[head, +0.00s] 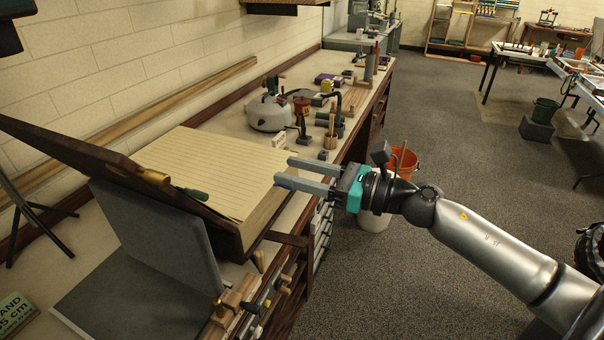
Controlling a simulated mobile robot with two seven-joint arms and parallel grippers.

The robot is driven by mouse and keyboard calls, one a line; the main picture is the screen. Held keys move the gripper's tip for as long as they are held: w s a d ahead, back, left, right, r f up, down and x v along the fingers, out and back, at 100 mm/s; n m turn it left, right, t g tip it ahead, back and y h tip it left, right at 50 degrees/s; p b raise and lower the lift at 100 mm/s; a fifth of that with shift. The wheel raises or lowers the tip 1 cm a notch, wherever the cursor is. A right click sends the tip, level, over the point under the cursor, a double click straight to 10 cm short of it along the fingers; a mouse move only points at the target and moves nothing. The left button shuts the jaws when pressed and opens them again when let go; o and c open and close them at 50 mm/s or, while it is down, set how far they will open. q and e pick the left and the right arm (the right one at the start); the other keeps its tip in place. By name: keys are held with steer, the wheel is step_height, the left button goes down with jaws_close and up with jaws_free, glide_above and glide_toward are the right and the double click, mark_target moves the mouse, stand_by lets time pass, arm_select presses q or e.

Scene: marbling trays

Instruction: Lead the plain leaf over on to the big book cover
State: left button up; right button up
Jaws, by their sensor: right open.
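A big, thick book (262,222) lies open on the bench along the wall. Its dark brown cover (75,150) is raised at a tilt on the left, with a grey board behind it. A cream leaf with faint lines (225,165) lies flat on top of the page block; I cannot make out a separate plain leaf. My right gripper (280,172) is open and empty at the right edge of the pages, its fingers pointing left. I cannot tell whether the fingers touch the paper. My left gripper does not show.
A grey-white pot (268,113), a red jar (301,106) and small tools stand beyond the book. An orange bucket (404,162) is behind my right wrist.

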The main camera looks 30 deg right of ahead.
steer(key=shift+s+d, duration=0.25)
steer(key=shift+s, duration=0.05)
steer(key=shift+s, duration=0.1)
steer(key=shift+d, duration=0.1)
stand_by(0.5)
